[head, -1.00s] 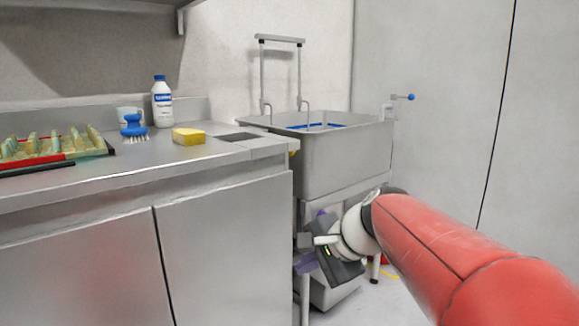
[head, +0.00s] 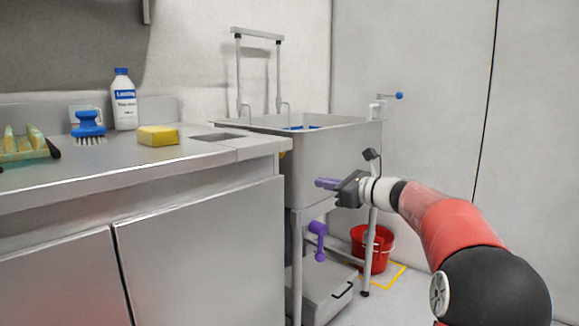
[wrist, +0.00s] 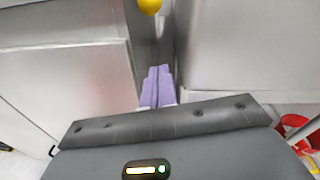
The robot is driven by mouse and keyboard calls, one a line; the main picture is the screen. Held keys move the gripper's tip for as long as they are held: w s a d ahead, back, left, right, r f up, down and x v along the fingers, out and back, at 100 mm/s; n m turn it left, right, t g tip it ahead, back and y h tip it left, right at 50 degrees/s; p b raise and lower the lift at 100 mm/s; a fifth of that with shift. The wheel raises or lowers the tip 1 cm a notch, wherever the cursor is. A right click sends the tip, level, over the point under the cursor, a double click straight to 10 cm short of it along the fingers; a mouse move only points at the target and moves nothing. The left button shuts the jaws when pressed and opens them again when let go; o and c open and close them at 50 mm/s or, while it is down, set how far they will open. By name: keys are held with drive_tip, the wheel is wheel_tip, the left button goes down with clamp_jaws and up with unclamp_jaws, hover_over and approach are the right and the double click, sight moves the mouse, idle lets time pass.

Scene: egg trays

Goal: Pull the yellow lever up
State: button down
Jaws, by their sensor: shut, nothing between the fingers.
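The yellow lever shows only as a small yellow bit (head: 282,154) at the sink's left side, mostly hidden behind the counter corner. In the wrist view its rounded yellow end (wrist: 150,6) is at the top edge, over the gap between two grey metal faces. My gripper (head: 320,183) has purple fingers and is in front of the sink basin, right of and lower than the yellow bit. In the wrist view the fingers (wrist: 157,80) are closed together and empty, pointing towards the gap, apart from the yellow end.
A purple lever (head: 318,240) hangs below the sink basin (head: 335,150). The counter (head: 150,178) stands close on the left, with a sponge (head: 158,136), brush (head: 88,125) and bottle (head: 123,100) on it. A red bucket (head: 362,255) is on the floor behind the sink leg.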

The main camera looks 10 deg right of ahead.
drive_tip(key=w+a+r, duration=0.3)
drive_tip(key=w+a, duration=0.4)
drive_tip(key=w, duration=0.1)
drive_tip(key=shift+a+p, duration=0.35)
drive_tip(key=shift+p, duration=0.1)
drive_tip(key=shift+w+r, duration=0.1)
